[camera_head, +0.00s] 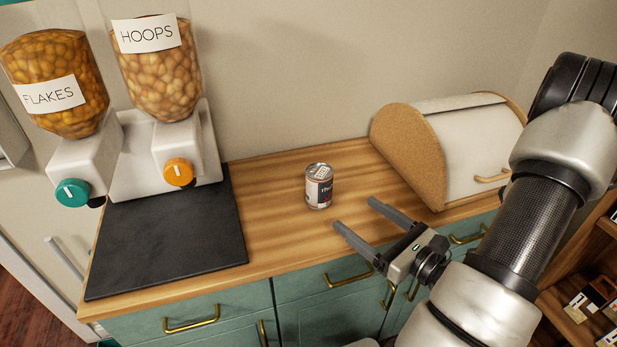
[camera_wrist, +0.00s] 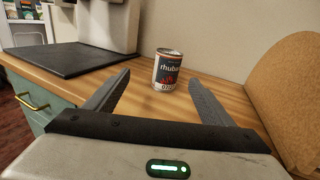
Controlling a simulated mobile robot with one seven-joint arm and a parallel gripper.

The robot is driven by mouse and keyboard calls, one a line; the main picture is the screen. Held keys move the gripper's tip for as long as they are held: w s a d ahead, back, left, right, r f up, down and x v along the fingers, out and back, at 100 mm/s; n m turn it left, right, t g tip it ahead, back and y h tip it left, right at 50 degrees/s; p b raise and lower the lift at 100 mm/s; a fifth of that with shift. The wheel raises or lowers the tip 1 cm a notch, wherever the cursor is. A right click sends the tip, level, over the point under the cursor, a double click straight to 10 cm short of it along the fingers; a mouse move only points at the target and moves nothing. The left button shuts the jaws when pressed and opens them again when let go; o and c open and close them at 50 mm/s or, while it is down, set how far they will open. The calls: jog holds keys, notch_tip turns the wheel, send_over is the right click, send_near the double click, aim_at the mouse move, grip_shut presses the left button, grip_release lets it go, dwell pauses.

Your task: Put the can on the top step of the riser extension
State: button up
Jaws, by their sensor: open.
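The can (camera_head: 319,187) stands upright on the wooden counter, between the black mat and the bread box. In the wrist view the can (camera_wrist: 167,70) shows a dark label reading "rhuba..." and stands beyond the fingertips, roughly between them. My gripper (camera_head: 353,213) is open and empty, with its two fingers pointing toward the can from the counter's front side. The gripper also shows in the wrist view (camera_wrist: 160,82). The fingers do not touch the can. I cannot make out the riser extension in either view.
A black mat (camera_head: 170,240) lies at the left, with two cereal dispensers (camera_head: 160,150) behind it. A bread box (camera_head: 450,150) with cork-like sides stands at the right. Teal drawers (camera_head: 235,310) with brass handles are below the counter. The counter around the can is clear.

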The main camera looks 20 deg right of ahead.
aim_at(330, 186)
jog(key=shift+d+f+m+t+h, duration=0.2)
jog(key=shift+d+m+t+h, duration=0.1)
jog(key=shift+d+m+h, duration=0.3)
jog(key=shift+w, duration=0.25)
jog(key=x, duration=1.1)
jog(key=shift+w+f+b, duration=0.1)
jog(key=shift+w+b, duration=0.1)
jog(key=shift+b, duration=0.1)
jog(key=shift+f+b+x, duration=0.2)
jog(key=shift+b+x, duration=0.15)
jog(key=shift+x, duration=2.35)
jog(key=shift+a+r, duration=0.1)
jog(key=shift+a, duration=0.1)
jog(key=c, duration=1.5)
